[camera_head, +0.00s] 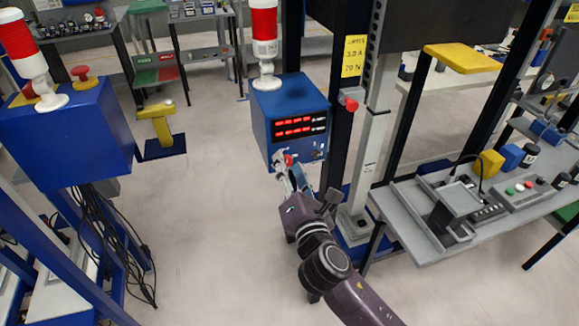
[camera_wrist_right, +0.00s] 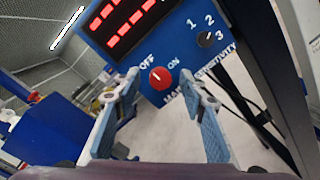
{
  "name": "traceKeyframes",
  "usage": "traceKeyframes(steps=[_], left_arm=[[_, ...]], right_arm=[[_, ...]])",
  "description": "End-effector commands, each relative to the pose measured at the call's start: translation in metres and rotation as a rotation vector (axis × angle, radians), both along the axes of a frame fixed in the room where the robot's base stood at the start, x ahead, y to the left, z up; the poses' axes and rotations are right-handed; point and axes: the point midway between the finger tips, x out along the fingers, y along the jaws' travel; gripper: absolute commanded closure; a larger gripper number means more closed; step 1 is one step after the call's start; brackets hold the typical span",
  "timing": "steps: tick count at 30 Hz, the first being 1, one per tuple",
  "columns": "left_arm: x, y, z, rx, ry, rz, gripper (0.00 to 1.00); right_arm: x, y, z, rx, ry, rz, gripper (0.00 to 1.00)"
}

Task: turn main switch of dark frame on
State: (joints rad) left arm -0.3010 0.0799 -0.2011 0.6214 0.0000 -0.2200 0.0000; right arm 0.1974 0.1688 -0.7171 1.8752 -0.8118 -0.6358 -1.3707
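The main switch is a red round knob (camera_wrist_right: 160,78) on the lower part of a blue control box (camera_head: 290,105) fixed to the dark frame (camera_head: 340,100). OFF and ON labels flank it; its pale mark seems to lean toward OFF, though it is small. My right gripper (camera_head: 288,166) is at the lower front of the box. In the right wrist view, its two blue-grey fingers (camera_wrist_right: 160,88) stand apart on either side of the knob, with visible gaps, so it is open and empty. My left gripper is not in view.
A smaller black selector (camera_wrist_right: 206,39) marked 1, 2, 3 sits right of the knob. Red digit displays (camera_head: 293,128) are lit above. A grey workbench (camera_head: 420,235) stands right, and another blue box (camera_head: 70,135) left.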

Motion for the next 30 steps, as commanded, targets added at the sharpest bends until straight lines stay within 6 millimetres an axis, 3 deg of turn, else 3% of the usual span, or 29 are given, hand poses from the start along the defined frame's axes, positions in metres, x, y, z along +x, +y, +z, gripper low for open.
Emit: traceKeyframes(steps=[5,15,30], left_arm=[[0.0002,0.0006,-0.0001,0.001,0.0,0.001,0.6],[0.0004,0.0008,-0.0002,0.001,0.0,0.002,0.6],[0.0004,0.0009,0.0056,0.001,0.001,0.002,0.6]], right_arm=[[0.0,-0.0001,-0.0003,0.0,0.0,0.0,0.62],[-0.0002,-0.0003,-0.0005,0.0,0.0,0.0,0.99],[-0.0004,-0.0004,0.0,0.108,0.037,0.0,1.0]])
